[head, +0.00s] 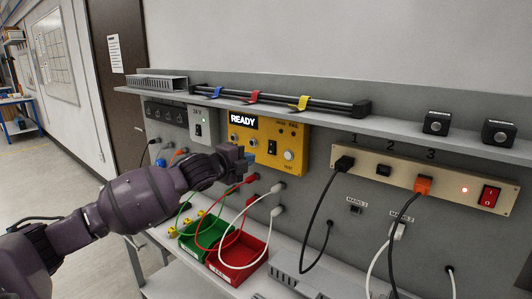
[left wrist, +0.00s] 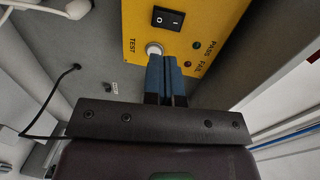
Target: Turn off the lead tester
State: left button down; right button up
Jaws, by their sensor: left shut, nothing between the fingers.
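The lead tester (head: 264,158) is a yellow panel box on the back wall, and its display (head: 243,122) reads READY. A black rocker switch (head: 272,147) sits on its face, with a round pale button (head: 289,155) to the right. In the left wrist view, the switch (left wrist: 167,19) is marked with a line and a circle, near the TEST button (left wrist: 154,48) and the PASS and FAIL lights. My left gripper (head: 246,157) is shut and empty in front of the tester. Its blue fingertips (left wrist: 166,62) overlap the button's edge; contact cannot be told. My right gripper is not in view.
A green bin (head: 187,244) and a red bin (head: 222,273) stand on the bench below, with red, white and green leads hanging around them. A beige socket strip (head: 455,187) with a lit red switch (head: 488,196) is at right. A shelf (head: 400,122) runs above.

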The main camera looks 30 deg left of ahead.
aim_at(271, 152)
pick_arm(q)
jog(key=w, duration=0.5)
jog(key=w+p, duration=0.1)
jog(key=w, duration=0.1)
jog(key=shift+w+d+f, duration=0.2)
jog(key=shift+d+f, duration=0.1)
jog(key=shift+f, duration=0.05)
jog(key=shift+w+f, duration=0.15)
jog(key=shift+w, duration=0.4)
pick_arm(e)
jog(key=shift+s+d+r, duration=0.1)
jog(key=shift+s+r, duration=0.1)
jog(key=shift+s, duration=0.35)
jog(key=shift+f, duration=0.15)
